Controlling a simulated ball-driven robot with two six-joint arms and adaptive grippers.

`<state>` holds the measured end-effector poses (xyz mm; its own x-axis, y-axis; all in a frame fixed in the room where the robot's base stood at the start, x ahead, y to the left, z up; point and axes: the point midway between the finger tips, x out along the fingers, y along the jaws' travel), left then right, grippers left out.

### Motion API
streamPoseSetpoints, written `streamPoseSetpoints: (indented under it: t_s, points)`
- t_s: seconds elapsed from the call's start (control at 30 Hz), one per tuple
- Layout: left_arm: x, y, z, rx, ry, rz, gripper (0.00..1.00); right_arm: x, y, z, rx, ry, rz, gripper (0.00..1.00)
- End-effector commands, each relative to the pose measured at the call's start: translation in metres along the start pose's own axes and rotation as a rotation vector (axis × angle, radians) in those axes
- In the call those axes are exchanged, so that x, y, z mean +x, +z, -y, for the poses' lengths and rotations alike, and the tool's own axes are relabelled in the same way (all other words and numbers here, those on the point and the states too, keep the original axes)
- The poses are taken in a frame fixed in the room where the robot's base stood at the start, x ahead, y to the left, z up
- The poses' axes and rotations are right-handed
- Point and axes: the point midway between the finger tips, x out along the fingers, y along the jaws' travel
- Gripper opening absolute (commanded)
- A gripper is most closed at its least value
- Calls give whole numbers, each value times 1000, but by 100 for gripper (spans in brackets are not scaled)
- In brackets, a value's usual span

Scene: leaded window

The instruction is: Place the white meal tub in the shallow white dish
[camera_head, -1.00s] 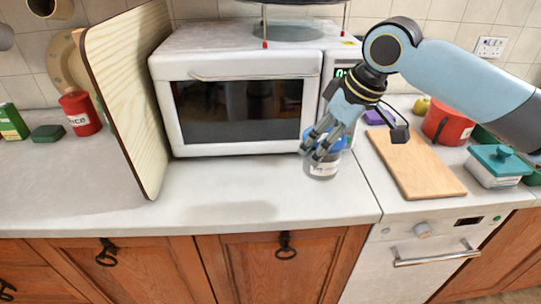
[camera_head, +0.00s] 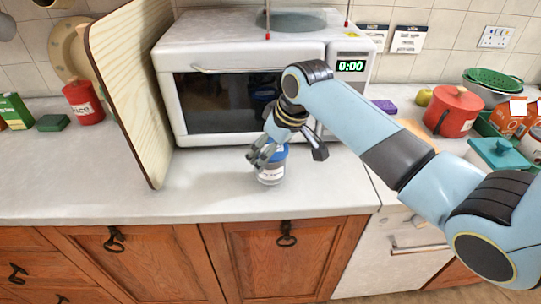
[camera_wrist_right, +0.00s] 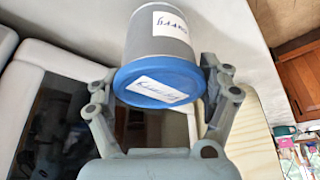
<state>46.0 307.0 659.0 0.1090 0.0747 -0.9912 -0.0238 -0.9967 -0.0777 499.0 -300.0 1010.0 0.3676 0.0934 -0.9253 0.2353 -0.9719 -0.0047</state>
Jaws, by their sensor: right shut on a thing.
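The meal tub (camera_head: 271,174) is greyish white with a blue lid and a white label, in front of the microwave. My right gripper (camera_head: 262,158) is shut on it from above, near the lid. In the right wrist view the tub (camera_wrist_right: 165,40) sits between the two fingers of the gripper (camera_wrist_right: 160,85), its blue lid facing the palm. I cannot tell whether its base touches the counter. I cannot make out a shallow white dish in these views. My left gripper is not in view.
A white microwave (camera_head: 245,55) with its door shut stands behind the tub. A tall wooden board (camera_head: 125,90) stands to the left. The counter (camera_head: 215,190) in front is mostly clear. A red pot (camera_head: 453,112) and a teal-lidded box (camera_head: 495,155) are on the right.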

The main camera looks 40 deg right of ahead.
Motion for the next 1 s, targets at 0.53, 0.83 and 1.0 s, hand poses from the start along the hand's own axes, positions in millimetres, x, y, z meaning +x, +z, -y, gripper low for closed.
streamPoseSetpoints:
  t_s: [0.53,0.83,1.0]
  points:
    - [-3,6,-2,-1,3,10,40,22,9,0,0,0,-2,28]
    - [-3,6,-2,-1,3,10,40,22,10,0,0,0,0,100]
    - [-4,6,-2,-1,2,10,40,19,8,0,0,0,-2,100]
